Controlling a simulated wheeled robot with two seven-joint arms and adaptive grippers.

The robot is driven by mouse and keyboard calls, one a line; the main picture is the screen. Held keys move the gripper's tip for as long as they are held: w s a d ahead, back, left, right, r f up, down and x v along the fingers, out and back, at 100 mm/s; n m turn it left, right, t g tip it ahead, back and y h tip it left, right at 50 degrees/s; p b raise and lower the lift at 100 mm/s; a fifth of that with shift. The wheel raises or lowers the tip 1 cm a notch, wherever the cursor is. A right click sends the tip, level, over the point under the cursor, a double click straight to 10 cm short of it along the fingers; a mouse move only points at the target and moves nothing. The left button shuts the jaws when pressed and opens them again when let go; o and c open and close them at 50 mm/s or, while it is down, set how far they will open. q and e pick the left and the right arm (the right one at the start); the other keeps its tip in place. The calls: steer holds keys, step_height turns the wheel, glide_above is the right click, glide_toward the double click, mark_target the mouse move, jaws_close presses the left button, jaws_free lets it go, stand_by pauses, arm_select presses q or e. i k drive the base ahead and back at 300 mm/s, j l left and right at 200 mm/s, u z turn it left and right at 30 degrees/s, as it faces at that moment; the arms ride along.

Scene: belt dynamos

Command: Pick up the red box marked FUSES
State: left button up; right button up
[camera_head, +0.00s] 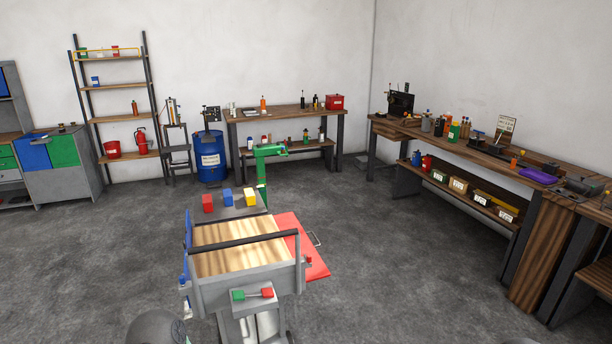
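A red box (335,102) with a small pale label stands at the right end of the back workbench (270,112). The label is too small to read. Other red things are a small red-marked container (115,51) on the top of the tall shelf rack and a red block (207,203) on the machine in front of me. I cannot read FUSES on any of them. Neither of my grippers shows in the head view.
A machine with a wooden top (236,247) and a red side panel (300,246) stands close in front. A blue barrel (210,160) stands left of the back workbench. A long bench (480,150) lines the right wall. Grey floor (400,270) is clear between.

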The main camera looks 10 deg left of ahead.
mark_target(208, 199)
steer(key=i+j+z, duration=0.3)
steer(key=j, duration=1.7)
steer(key=j+z, duration=0.35)
steer(key=j, duration=1.7)
steer(key=i+j+z, duration=0.1)
steer(key=j+z, duration=0.15)
steer(key=j, duration=1.75)
steer(key=k+j+z, duration=0.1)
steer(key=j+z, duration=0.15)
steer(key=j, duration=1.75)
